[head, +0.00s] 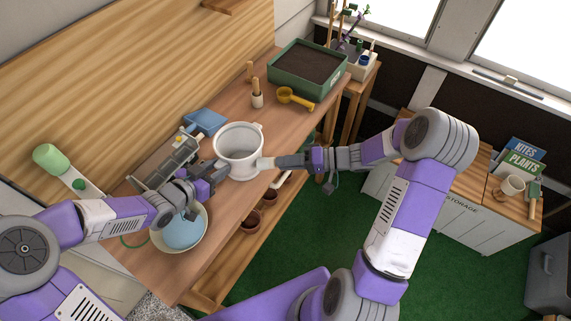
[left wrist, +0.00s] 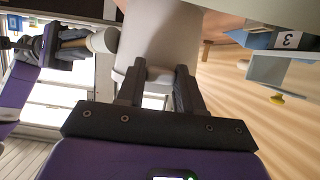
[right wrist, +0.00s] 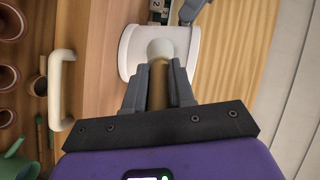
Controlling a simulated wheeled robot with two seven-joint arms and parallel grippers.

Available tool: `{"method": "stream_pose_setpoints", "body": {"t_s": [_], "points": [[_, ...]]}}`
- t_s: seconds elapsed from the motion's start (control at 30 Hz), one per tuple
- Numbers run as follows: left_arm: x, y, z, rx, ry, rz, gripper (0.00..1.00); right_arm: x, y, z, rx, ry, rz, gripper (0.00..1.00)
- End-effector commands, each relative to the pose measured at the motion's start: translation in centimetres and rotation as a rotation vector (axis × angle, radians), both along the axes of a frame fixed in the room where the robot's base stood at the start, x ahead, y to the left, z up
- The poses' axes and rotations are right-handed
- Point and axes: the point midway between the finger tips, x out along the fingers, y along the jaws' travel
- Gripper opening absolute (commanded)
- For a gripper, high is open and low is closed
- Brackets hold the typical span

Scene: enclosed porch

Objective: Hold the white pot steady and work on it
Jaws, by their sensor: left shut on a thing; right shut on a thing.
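The white pot (head: 238,148) stands upright on the wooden bench, its open mouth facing up. My left gripper (head: 214,171) is shut on the pot's near left side; in the left wrist view its fingers (left wrist: 158,75) close on a small lug of the pot (left wrist: 160,42). My right gripper (head: 278,162) is shut on a tool with a tan shaft (right wrist: 158,86) and a rounded cream head (right wrist: 160,48). The head is at the pot's right side, and it also shows in the left wrist view (left wrist: 103,40). Whether it touches the pot is unclear.
A bowl with a blue thing in it (head: 180,230) sits left of the pot, below my left arm. A grey rack (head: 165,160) and blue dustpan (head: 205,121) are behind. A yellow scoop (head: 293,97) and green soil tray (head: 306,66) stand farther back. A pale handle (right wrist: 58,90) juts from the bench front.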

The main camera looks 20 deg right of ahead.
Motion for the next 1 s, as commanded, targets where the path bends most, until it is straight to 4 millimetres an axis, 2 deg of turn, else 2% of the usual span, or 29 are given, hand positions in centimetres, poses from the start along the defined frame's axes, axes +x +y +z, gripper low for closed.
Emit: {"method": "stream_pose_setpoints", "body": {"t_s": [0.27,0.73,1.0], "points": [[0.0,0.0,0.0,-0.001,-0.001,-0.001,0.0,0.8,-1.4,0.0,-0.001,0.0,0.0,0.0],[0.0,0.0,0.0,-0.001,-0.001,-0.001,0.0,-0.4,0.8,0.1,0.0,-0.001,0.002,0.0],[0.0,-0.1,0.0,-0.001,-0.001,-0.002,0.0,0.2,-0.1,0.0,0.0,-0.001,-0.001,0.0]]}}
